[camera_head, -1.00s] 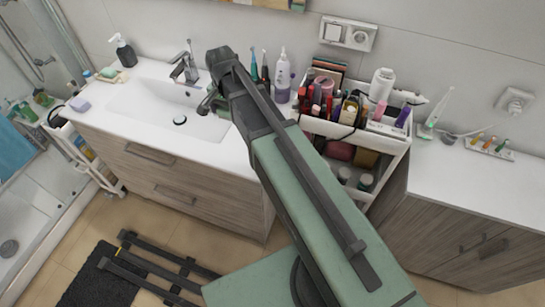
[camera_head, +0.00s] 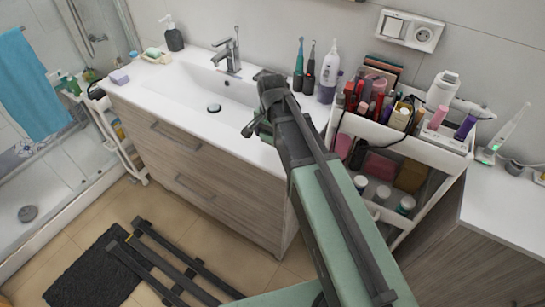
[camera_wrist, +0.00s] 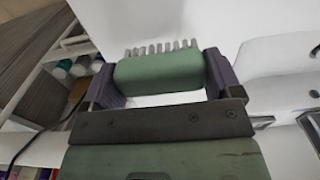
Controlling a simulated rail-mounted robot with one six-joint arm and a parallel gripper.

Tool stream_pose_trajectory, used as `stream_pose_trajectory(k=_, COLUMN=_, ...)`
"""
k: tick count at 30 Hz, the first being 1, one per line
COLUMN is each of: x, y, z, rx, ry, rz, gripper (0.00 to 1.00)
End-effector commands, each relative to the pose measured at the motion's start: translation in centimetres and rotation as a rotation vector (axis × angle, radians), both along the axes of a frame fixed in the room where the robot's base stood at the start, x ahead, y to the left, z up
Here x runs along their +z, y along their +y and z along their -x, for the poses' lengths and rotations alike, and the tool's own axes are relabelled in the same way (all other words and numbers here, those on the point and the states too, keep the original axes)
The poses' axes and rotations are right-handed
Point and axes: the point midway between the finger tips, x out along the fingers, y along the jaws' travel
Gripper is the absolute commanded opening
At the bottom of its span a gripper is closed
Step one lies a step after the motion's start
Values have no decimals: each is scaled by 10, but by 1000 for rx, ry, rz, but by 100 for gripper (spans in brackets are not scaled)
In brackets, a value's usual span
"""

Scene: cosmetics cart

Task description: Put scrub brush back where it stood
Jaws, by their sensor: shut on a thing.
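My gripper (camera_wrist: 163,82) is shut on the scrub brush (camera_wrist: 158,70), a green block with a row of pale bristles. In the wrist view the brush sits between the two dark purple-grey fingers, bristles pointing away from the gripper's base. In the head view my gripper (camera_head: 254,124) is small and mostly hidden by my dark wrist, near the sink's right front part. The brush is hardly visible there. The white washbasin counter (camera_head: 155,86) lies below and around it. A white surface shows behind the brush in the wrist view.
A white cart (camera_head: 443,153) full of cosmetics stands right of the sink. A faucet (camera_head: 230,50), electric toothbrushes and a white bottle (camera_head: 329,72) stand at the counter's back. The basin is empty.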

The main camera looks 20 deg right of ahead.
Motion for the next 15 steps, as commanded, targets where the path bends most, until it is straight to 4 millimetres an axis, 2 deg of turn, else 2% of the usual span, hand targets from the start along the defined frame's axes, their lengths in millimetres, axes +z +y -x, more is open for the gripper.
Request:
stream_pose_trajectory(k=2, x=0, y=0, z=0, rx=0, ry=0, rz=0, gripper=62)
stream_pose_trajectory(k=9, x=-45, y=0, z=0, rx=0, ry=0, rz=0, gripper=62)
stream_pose_trajectory(k=15, x=-40, y=0, z=0, rx=0, ry=0, rz=0, gripper=62)
